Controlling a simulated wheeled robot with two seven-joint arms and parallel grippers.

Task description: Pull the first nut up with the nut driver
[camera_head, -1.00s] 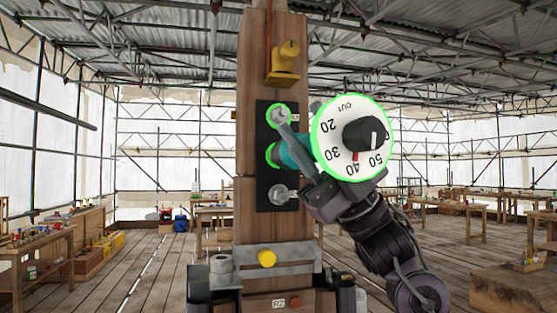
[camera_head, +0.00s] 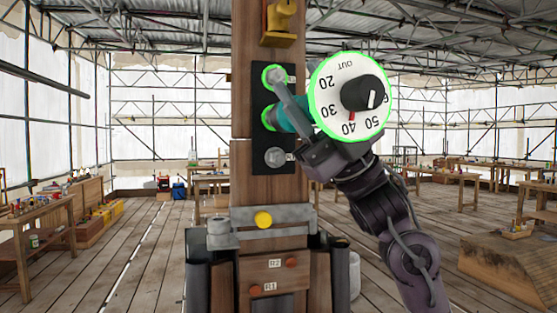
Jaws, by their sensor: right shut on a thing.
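The nut driver (camera_head: 292,113) has a teal body and a white dial (camera_head: 335,90) with a green rim and black knob. Its red mark is near 40. My right gripper (camera_head: 308,132) is shut on the driver, which is held sideways against the black plate (camera_head: 263,140) on the wooden post. The driver's left end meets the plate at a green-ringed spot (camera_head: 268,118); a nut there is hidden. A grey bar (camera_head: 290,105) slants from the driver up to the upper green-ringed nut (camera_head: 273,77). A lower nut (camera_head: 274,157) is bare. My left gripper is out of view.
A yellow fitting (camera_head: 280,22) sits above the plate. A grey bracket with a yellow knob (camera_head: 263,220) crosses the post below. Dark holders (camera_head: 320,265) flank the post's foot. Workbenches (camera_head: 30,235) stand well back; air right of my arm is clear.

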